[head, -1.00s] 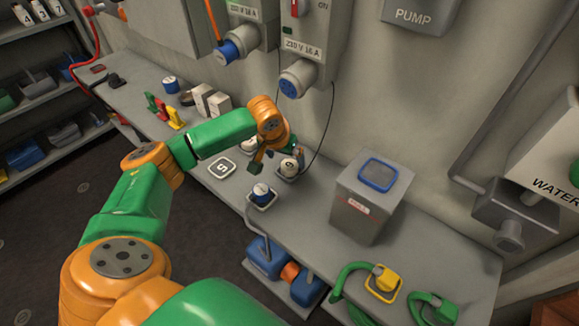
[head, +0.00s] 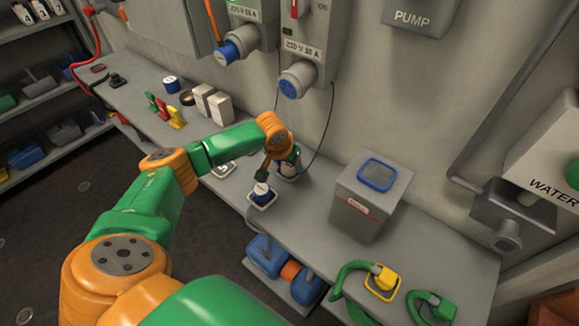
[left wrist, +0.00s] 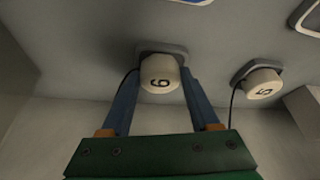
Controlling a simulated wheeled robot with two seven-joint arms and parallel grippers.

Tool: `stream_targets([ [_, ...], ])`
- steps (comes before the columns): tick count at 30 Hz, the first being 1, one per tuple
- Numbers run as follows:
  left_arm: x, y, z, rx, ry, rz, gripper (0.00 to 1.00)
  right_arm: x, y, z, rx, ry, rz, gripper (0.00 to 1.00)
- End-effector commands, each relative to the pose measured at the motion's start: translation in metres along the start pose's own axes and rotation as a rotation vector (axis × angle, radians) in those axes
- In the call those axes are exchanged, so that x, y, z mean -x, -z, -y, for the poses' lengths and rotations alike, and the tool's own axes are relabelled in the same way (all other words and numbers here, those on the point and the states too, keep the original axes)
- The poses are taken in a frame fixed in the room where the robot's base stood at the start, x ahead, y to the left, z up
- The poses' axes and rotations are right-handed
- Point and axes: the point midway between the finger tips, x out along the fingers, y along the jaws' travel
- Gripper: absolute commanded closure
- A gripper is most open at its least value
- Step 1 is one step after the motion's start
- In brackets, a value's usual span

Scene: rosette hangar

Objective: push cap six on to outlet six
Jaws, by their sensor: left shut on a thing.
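Cap six (left wrist: 161,73), a white round cap with a black numeral, is between the two blue fingers of my left gripper (left wrist: 161,90) in the left wrist view. A dark square plate, outlet six (left wrist: 150,49), shows directly behind the cap. I cannot tell whether any gap is left between them. In the head view my left gripper (head: 284,168) is over the bench, shut around the cap (head: 290,167), which is mostly hidden by the gripper and wrist. My right gripper is not in view.
Cap five (left wrist: 263,84) sits on its own square plate beside cap six. A grey box with a blue-rimmed top (head: 362,205) stands to the right.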

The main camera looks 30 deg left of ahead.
Motion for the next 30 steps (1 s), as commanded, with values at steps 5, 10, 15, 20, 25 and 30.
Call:
stream_targets([
  [5,0.000,0.000,0.000,0.000,0.000,-0.001,0.87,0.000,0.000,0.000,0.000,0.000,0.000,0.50],
  [10,0.005,0.003,0.000,0.001,0.000,-0.002,0.87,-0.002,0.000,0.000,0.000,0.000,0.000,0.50],
  [15,0.029,0.013,0.000,0.000,-0.003,-0.006,0.87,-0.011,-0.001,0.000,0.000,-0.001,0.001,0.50],
  [20,0.082,-0.005,0.003,-0.003,0.003,-0.006,0.87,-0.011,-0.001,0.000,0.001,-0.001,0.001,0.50],
  [25,0.124,-0.035,0.005,-0.001,0.006,-0.003,0.87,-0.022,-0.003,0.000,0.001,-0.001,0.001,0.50],
  [30,0.153,-0.062,0.006,0.000,0.005,-0.002,0.87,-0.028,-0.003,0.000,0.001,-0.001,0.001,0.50],
])
